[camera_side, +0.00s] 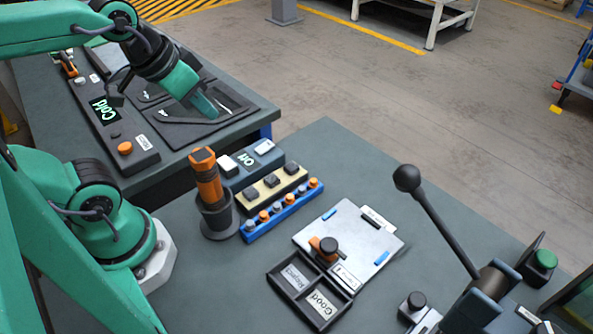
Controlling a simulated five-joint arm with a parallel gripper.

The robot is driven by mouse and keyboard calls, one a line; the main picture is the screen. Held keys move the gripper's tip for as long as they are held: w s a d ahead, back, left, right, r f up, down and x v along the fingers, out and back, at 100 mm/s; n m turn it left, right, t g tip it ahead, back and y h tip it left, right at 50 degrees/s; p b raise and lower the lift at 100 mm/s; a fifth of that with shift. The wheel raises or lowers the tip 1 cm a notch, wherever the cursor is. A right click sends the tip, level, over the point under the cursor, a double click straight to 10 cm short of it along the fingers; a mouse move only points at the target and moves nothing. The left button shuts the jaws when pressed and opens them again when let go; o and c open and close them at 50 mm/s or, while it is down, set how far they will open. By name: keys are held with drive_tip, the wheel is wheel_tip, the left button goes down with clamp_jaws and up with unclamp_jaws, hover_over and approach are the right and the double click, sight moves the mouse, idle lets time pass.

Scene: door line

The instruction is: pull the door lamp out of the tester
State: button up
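A small grey-blue box (251,164) with a lit display, which I take for the tester, stands on the near bench. One white block (264,146) sits at its right end and another white block (229,163) at its left end. Either may be the door lamp; I cannot tell which. My gripper (204,106) is up and left of the box, angled down over a dark panel (185,132) on the far bench. It is apart from the box. Its fingers overlap in this view, so their opening is hidden, and I see nothing clearly held.
An orange-topped tool (206,176) stands in a dark holder close left of the box. A yellow tray (271,188) and blue rack (283,211) lie in front. A console (113,123) reads "Cold". A white plate (350,235) and lever press (440,235) are at right.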

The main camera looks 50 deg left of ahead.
drive_tip(key=o, duration=0.7)
drive_tip(key=shift+w+a+f, duration=0.1)
drive_tip(key=shift+w+f, duration=0.05)
drive_tip(key=o, duration=0.4)
drive_tip(key=shift+w+a+f, duration=0.1)
drive_tip(key=shift+w+f, duration=0.1)
drive_tip(key=shift+f, duration=0.05)
drive_tip(key=shift+o, duration=0.5)
drive_tip(key=shift+w+a+f+g, duration=0.2)
drive_tip(key=shift+f+g, duration=0.1)
drive_tip(key=shift+g, duration=0.1)
drive_tip(key=g, duration=0.5)
hover_over(226, 162)
wheel_tip(226, 162, down, 10)
drive_tip(key=shift+r, duration=0.1)
drive_tip(key=shift+f, duration=0.25)
drive_tip(key=shift+f, duration=3.75)
drive_tip(key=shift+c, duration=0.2)
